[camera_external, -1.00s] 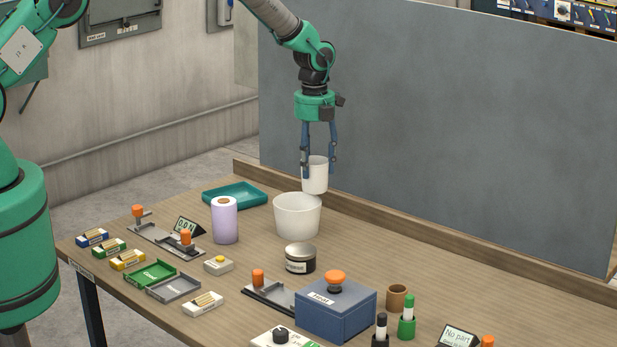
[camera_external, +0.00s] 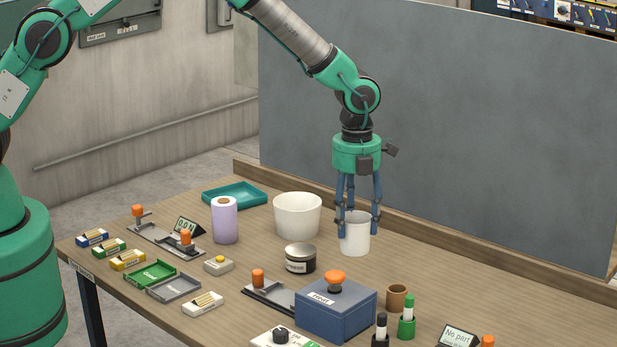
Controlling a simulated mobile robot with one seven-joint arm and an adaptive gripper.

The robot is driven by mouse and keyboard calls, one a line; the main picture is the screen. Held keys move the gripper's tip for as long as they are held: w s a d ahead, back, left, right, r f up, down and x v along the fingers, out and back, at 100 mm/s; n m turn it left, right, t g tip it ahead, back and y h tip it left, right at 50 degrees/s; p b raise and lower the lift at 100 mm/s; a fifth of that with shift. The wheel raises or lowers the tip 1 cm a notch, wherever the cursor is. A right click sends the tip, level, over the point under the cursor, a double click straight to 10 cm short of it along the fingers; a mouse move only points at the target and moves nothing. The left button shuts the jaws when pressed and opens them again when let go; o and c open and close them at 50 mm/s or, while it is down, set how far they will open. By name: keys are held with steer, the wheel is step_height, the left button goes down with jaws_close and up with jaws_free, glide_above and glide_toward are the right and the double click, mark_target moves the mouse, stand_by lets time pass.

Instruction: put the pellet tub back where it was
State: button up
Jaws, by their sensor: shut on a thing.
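The pellet tub appears to be the small white cylindrical tub (camera_external: 355,238). It is upright at or just above the table, right of a larger white bowl-like bin (camera_external: 297,216). My gripper (camera_external: 358,226) points straight down with its blue fingers shut on the tub's sides near the rim. I cannot tell for sure whether the tub's base touches the table. Its contents are hidden.
A dark labelled jar (camera_external: 300,258) stands left of the tub. A blue box with an orange knob (camera_external: 335,309) and a brown cup (camera_external: 396,297) are in front. A lilac roll (camera_external: 224,220) and teal tray (camera_external: 234,195) are farther left. Table space right of the tub is clear.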

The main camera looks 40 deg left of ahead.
mark_target(356, 243)
steer(key=f, duration=0.3)
steer(key=s+f, duration=0.1)
steer(key=shift+d+f, duration=0.25)
steer(key=shift+d, duration=0.1)
steer(key=shift+w+f, duration=0.1)
steer(key=shift+f, duration=0.15)
steer(key=shift+w+d, duration=0.1)
steer(key=w+d+f, duration=0.1)
steer(key=w+d, duration=0.7)
steer(key=w, duration=0.4)
steer(key=shift+w+d+f+p, duration=0.25)
steer(key=shift+d+p, duration=0.1)
steer(key=shift+p, duration=0.1)
steer(key=shift+w+d+f, duration=0.1)
steer(key=shift+f, duration=0.8)
steer(key=shift+w+d+f, duration=0.1)
steer(key=shift+f, duration=0.8)
steer(key=shift+f, duration=0.1)
